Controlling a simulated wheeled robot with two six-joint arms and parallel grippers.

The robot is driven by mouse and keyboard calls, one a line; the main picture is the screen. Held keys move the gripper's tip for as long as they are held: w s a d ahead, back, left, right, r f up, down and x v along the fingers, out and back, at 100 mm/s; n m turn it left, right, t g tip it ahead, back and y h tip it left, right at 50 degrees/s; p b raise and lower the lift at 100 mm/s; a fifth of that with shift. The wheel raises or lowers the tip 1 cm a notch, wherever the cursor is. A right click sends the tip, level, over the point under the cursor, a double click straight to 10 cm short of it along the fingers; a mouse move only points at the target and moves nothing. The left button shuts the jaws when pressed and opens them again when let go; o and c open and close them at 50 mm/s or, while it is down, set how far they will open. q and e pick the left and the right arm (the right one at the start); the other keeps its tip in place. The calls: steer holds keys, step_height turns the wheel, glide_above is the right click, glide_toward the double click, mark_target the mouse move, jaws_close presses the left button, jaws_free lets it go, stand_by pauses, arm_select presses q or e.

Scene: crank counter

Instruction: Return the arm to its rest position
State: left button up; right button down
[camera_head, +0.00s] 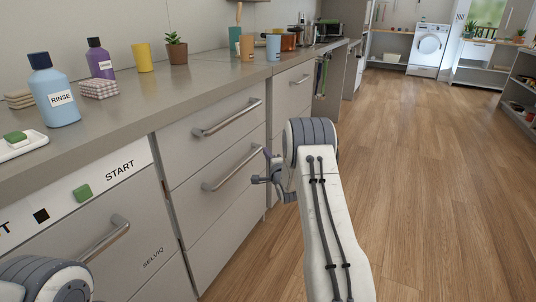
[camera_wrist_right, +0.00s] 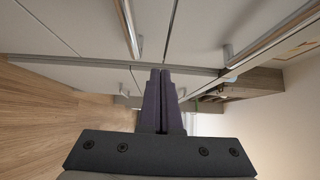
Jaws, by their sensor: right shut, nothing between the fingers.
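My right arm reaches up from the bottom of the head view. Its gripper (camera_head: 266,167) is near the drawer fronts, close to the lower drawer's handle (camera_head: 233,167); I cannot tell from the head view whether they touch. In the right wrist view the two dark fingers (camera_wrist_right: 163,75) lie together, shut, with nothing between them. Drawer fronts and bar handles show beyond them. Only part of my left arm shows at the bottom left of the head view; its gripper is not in view.
The counter (camera_head: 185,80) runs along the left with a blue RINSE bottle (camera_head: 55,92), a purple bottle (camera_head: 99,59), a yellow cup (camera_head: 145,57) and a potted plant (camera_head: 176,48). The appliance with a START label (camera_head: 95,190) is below. The wooden floor (camera_head: 430,180) at right is clear.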

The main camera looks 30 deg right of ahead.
steer(key=shift+s+a, duration=0.15)
steer(key=shift+s, duration=0.45)
